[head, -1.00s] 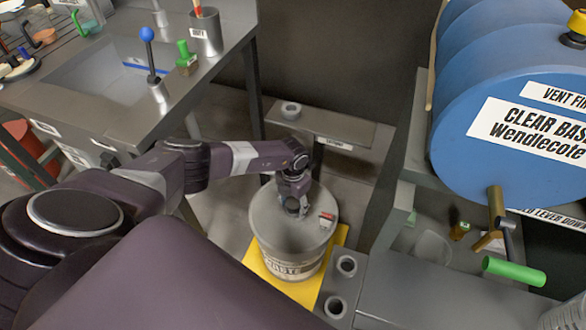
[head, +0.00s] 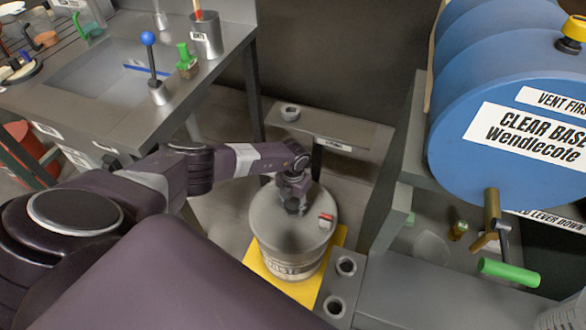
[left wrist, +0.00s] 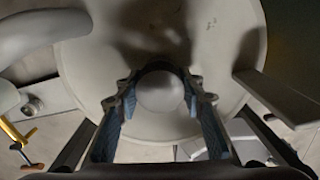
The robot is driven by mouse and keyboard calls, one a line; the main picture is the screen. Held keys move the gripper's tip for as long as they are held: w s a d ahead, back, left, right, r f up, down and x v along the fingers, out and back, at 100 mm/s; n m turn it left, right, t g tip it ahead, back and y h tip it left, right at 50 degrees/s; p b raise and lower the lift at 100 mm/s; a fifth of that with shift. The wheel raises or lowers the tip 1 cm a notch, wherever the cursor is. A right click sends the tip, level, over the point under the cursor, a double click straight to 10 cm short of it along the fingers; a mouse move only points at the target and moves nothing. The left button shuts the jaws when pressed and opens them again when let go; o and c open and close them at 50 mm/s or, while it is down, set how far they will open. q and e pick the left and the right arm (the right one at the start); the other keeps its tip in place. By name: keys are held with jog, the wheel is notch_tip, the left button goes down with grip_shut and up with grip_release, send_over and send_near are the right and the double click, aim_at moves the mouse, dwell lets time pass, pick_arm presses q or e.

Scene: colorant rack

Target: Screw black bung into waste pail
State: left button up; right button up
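The waste pail (head: 287,248), pale grey with a partly hidden label, stands upright on a yellow mat (head: 268,291). My right gripper is not in view.
A small red-and-white piece (head: 326,221) sits on the lid's right side. A labelled ledge (head: 340,134) with a grey ring-shaped piece (head: 290,112) is behind. A grey bench with round sockets (head: 346,266) and a blue drum (head: 470,140) stand to the right.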

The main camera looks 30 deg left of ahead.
pick_arm(q)
jog(key=c, duration=0.3)
jog(key=m+b, duration=0.1)
jog(key=m, duration=0.2)
jog(key=shift+f+b, duration=0.2)
jog(key=shift+b, duration=0.15)
jog(key=shift+m, duration=0.7)
jog(key=shift+a+r+m+b, duration=0.1)
jog(key=shift+m+b, duration=0.35)
jog(key=shift+m, duration=0.05)
jog(key=shift+m+b, duration=0.7)
jog(key=shift+m, duration=1)
jog(key=shift+m+b, duration=0.65)
jog(key=shift+m, duration=0.65)
jog(key=shift+m+b, duration=0.5)
jog(key=shift+m, duration=0.7)
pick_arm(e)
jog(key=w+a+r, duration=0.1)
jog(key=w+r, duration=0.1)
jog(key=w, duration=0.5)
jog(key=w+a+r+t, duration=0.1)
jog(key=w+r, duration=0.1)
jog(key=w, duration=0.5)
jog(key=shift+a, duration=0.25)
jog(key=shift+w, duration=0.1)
